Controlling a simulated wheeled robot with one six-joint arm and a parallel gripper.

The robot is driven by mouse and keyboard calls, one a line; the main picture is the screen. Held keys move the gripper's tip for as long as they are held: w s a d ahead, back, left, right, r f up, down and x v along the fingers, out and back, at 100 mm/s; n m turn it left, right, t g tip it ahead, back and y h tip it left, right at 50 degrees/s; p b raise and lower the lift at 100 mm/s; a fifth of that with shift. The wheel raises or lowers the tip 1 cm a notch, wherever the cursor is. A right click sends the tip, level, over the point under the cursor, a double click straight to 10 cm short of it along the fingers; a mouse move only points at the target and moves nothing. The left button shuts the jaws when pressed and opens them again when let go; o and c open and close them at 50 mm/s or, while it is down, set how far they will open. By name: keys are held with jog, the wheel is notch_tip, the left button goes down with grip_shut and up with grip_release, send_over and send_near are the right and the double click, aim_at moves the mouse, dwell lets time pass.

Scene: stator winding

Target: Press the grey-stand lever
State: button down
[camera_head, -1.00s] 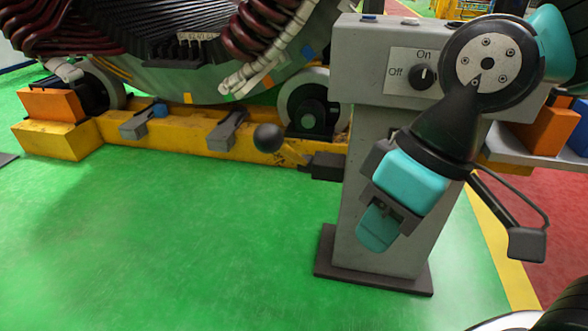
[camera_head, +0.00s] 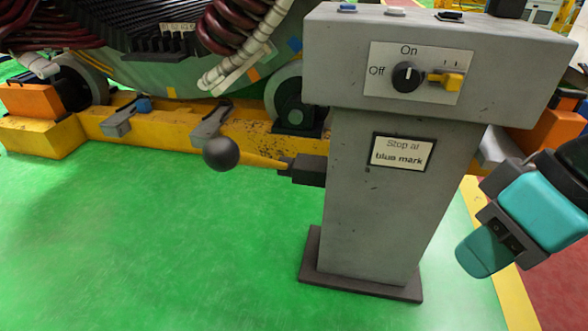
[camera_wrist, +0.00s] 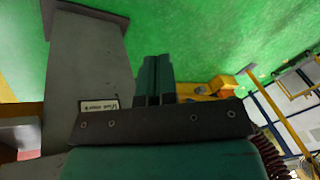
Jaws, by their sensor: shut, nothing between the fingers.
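The grey stand (camera_head: 375,215) is right of centre in the head view. Its lever is a yellow rod with a black ball knob (camera_head: 222,154), sticking out to the left from a dark block (camera_head: 307,169) on the stand's side. The rod is about level. My gripper (camera_head: 482,256) is at the right edge, right of the stand and apart from it, on the far side from the lever. In the wrist view my fingers (camera_wrist: 154,78) are shut and empty, with the grey stand (camera_wrist: 88,50) to their left. The lever is not clear in the wrist view.
The stand's panel carries a black Off/On knob (camera_head: 408,77), a small yellow switch (camera_head: 452,81) and a "Stop at blue mark" label (camera_head: 403,151). A yellow base frame (camera_head: 160,133) with rollers bears the large stator behind. Green floor (camera_head: 130,250) at left is free.

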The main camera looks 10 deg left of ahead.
jog(key=w+a+f+n+t+y+b, duration=0.2)
jog(key=w+a+f+n+t+b, duration=0.4)
jog(key=w, duration=0.3)
jog(key=w+a+f+n+t+y+b, duration=0.1)
jog(key=w+a+f+n+t+b, duration=0.2)
jog(key=w+f+n+t+b, duration=0.35)
jog(key=s+a+f+n+g+y+b, duration=0.1)
jog(key=s+a+n+y+b, duration=0.2)
jog(key=n, duration=0.7)
jog(key=s+a+f+n+y+b, duration=0.1)
jog(key=s+a+n+y+b, duration=0.2)
jog(key=a+n+y+b, duration=0.3)
jog(key=n+y, duration=0.4)
jog(key=shift+a+f+g, duration=0.35)
jog(key=shift+a, duration=0.1)
